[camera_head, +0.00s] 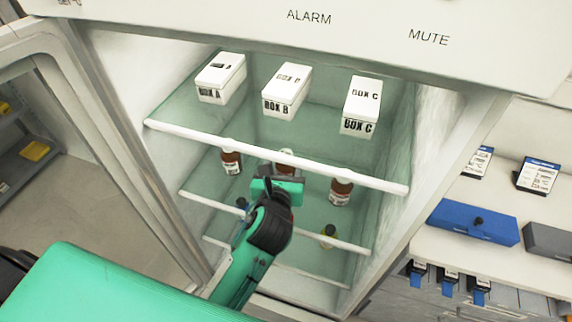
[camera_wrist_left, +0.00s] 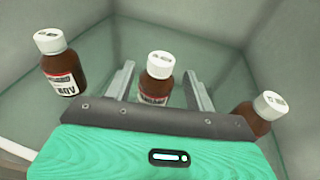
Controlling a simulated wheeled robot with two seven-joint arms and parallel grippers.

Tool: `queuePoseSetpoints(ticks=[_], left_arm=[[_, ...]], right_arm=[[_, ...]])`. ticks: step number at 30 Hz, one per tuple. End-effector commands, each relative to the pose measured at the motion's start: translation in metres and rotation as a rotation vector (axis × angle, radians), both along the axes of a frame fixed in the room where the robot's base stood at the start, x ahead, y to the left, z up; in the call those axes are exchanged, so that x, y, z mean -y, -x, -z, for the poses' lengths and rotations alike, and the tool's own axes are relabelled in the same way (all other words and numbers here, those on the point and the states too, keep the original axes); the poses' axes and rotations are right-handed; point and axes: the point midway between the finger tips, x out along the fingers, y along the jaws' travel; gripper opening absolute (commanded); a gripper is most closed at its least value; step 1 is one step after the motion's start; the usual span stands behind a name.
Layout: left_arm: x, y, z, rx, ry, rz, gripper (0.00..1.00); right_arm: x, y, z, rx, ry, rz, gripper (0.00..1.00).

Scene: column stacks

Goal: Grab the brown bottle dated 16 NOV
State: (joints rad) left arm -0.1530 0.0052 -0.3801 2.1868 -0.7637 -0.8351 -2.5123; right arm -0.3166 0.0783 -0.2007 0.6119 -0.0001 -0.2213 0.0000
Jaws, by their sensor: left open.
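Three brown bottles with white caps stand on the middle shelf of the open fridge: a left one (camera_head: 231,162), a middle one (camera_head: 286,157) and a right one (camera_head: 340,191). In the left wrist view, the left bottle (camera_wrist_left: 62,68) shows part of a label reading "NOV"; its day number is not legible. The middle bottle (camera_wrist_left: 157,75) stands between and beyond the open fingers of my left gripper (camera_wrist_left: 159,69), its label mostly hidden. The right bottle (camera_wrist_left: 262,112) is partly hidden by the gripper. In the head view my left gripper (camera_head: 278,180) covers most of the middle bottle.
White boxes A (camera_head: 221,78), B (camera_head: 287,90) and C (camera_head: 361,106) stand on the shelf above, whose white front edge (camera_head: 270,155) runs just over the gripper. Small bottles, one yellowish (camera_head: 328,236), stand lower down. A counter with a blue case (camera_head: 472,222) is at right.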

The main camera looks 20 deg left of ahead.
Motion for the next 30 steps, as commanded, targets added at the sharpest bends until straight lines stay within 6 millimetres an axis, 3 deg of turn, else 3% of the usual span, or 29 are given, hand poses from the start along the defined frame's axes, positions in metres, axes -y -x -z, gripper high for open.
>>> queuePoseSetpoints(ticks=[9, 15, 24, 25, 30], left_arm=[[-0.004, -0.028, 0.002, -0.002, 0.003, -0.002, 0.55], [-0.008, -0.053, 0.009, -0.001, 0.001, -0.001, 0.55], [-0.009, -0.058, 0.012, -0.001, 0.001, 0.001, 0.55], [-0.009, -0.058, 0.012, -0.001, 0.001, 0.001, 0.53], [-0.009, -0.058, 0.012, -0.001, 0.001, 0.0, 0.2]], right_arm=[[-0.001, -0.032, -0.014, 0.04, -0.003, -0.001, 0.36], [0.001, -0.026, -0.02, 0.034, -0.001, -0.001, 0.36], [0.002, -0.017, -0.02, 0.023, 0.001, -0.001, 0.36], [0.002, -0.017, -0.02, 0.023, 0.001, -0.001, 0.36], [0.002, -0.018, -0.02, 0.023, 0.001, 0.0, 0.36]])
